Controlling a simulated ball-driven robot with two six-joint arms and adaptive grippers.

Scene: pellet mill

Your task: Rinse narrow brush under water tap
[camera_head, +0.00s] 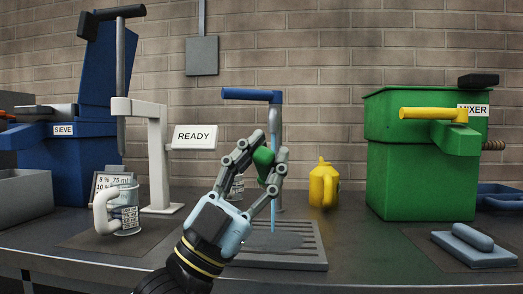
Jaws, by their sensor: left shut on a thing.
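My left gripper (268,146) is shut on a green piece, which looks like the handle of the narrow brush (263,157). The fingers hide most of it, and I cannot make out its bristles. The gripper is raised in front of the water tap (250,95), which has a blue lever on top and a grey-blue post. A thin light blue streak (273,185) runs down beside the fingers; I cannot tell if it is water or part of the brush. Below is a slotted grey drain tray (310,264). My right gripper is not in view.
A clear measuring jug (127,212) stands left, near a white stand with a READY sign (195,137) and the blue sieve (88,140). A yellow can (323,185) stands behind right. The green mixer (400,180) and a blue float (473,246) are farther right.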

